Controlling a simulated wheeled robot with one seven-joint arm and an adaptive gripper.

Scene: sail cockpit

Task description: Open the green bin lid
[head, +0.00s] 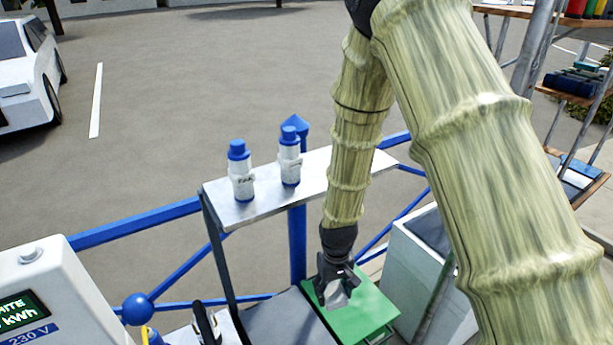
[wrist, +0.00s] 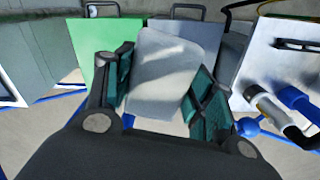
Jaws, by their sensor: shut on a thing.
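The green bin lid (head: 372,305) lies flat below and beside my gripper in the head view, and it looks closed. In the wrist view the green lid (wrist: 87,45) shows left of the fingers, with a dark handle bar (wrist: 101,8) at its edge. My gripper (head: 338,290) points down over the lid's left part. Its fingers (wrist: 163,92) are shut on a pale grey-white piece (wrist: 165,65), flat and crumpled-looking. The piece hides part of what lies behind it. I cannot tell whether it touches the lid.
A dark grey lid (head: 283,322) is left of the green one. A metal shelf (head: 262,205) with two white, blue-capped bottles (head: 241,172) stands behind, beside a blue railing (head: 135,226). A white charging box (head: 55,300) is at left, and a pale bin (head: 412,262) is at right.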

